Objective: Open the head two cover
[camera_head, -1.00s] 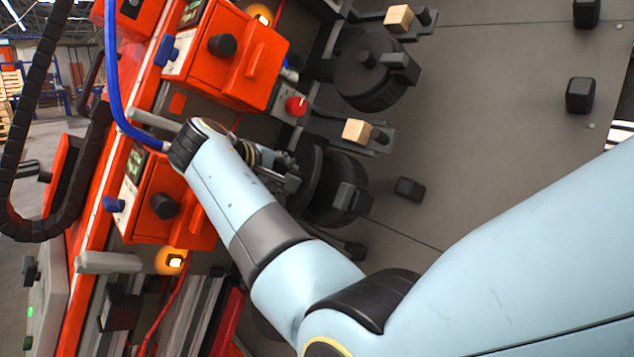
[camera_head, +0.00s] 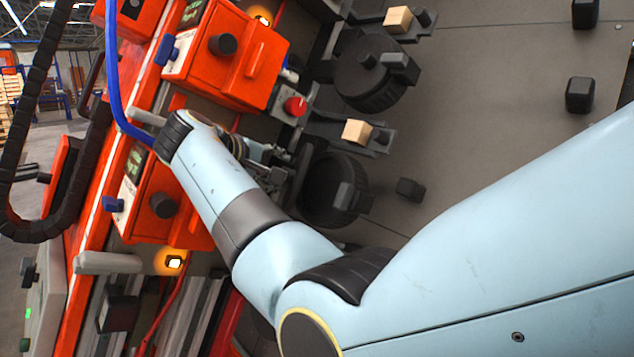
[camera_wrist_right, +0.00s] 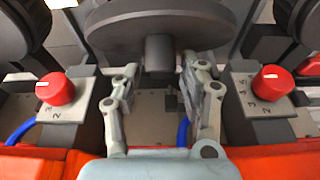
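The lower round black head (camera_head: 334,190) shows its dark hollow inside in the head view. Its cover, which I take for the head two cover, is mostly hidden behind my right arm there. In the right wrist view the cover is a dark disc (camera_wrist_right: 165,22) at the top, tilted, with a short knob pointing toward my gripper. My left gripper is not in view.
The upper black head (camera_head: 368,78) has its cover on. Wooden blocks (camera_head: 357,131) sit on grey brackets beside the heads. Orange control boxes (camera_head: 235,60), a blue hose (camera_head: 113,75) and red knobs (camera_wrist_right: 272,82) crowd the left side. The grey plate (camera_head: 480,110) at right is mostly clear.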

